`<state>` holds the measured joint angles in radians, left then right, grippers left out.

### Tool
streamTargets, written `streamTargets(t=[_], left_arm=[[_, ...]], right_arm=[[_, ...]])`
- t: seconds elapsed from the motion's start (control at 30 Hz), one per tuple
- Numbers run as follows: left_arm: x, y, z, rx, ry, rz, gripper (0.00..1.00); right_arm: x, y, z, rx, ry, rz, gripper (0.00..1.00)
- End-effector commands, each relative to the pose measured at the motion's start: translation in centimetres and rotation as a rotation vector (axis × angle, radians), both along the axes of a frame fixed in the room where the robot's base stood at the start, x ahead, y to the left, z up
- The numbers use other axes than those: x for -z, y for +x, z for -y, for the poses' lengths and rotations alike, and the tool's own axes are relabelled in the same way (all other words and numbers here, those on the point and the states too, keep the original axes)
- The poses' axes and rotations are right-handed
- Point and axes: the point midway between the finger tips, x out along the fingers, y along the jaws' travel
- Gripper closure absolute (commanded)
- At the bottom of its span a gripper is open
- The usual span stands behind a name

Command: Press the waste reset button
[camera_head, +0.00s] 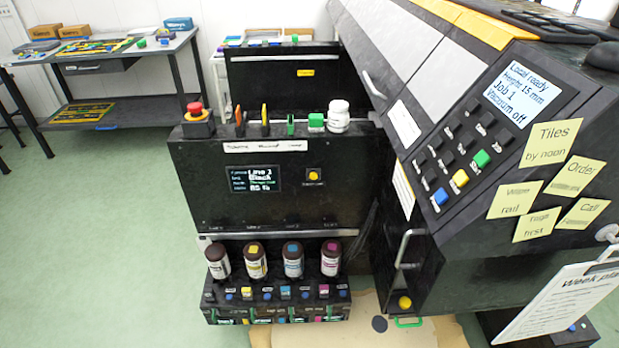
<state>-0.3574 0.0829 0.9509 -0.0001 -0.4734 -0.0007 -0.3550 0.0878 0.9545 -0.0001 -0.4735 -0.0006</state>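Two yellow buttons could match the task, and I cannot tell which is the waste reset button. One is a round yellow button (313,175) on the front of the black ink cabinet (205,185), right of its small display; the label under it is too small to read. The other is a yellow round button (404,302) low on the large printer's side, below a metal handle and near a green handle (408,322) at floor level. Neither button is covered. Neither of my grippers shows in the head view.
Several ink bottles (253,262) stand on a shelf (275,312) at the cabinet's foot. A red emergency stop (195,109) and a white jar (338,117) are on top. The printer panel (455,150) fills the right, with a clipboard (560,300) in front. Green floor at left is clear.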

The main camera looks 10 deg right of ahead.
Motion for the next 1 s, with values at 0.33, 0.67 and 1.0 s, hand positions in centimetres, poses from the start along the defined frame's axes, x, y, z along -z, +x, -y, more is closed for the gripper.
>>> streamTargets(t=[0.33,0.67,1.0], left_arm=[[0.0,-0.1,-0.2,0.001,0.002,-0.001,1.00],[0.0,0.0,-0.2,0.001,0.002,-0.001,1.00],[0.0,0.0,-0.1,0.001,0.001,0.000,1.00]], right_arm=[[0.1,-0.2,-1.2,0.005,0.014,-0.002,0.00],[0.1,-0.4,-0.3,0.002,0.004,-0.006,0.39],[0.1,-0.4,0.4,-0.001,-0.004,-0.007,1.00]])
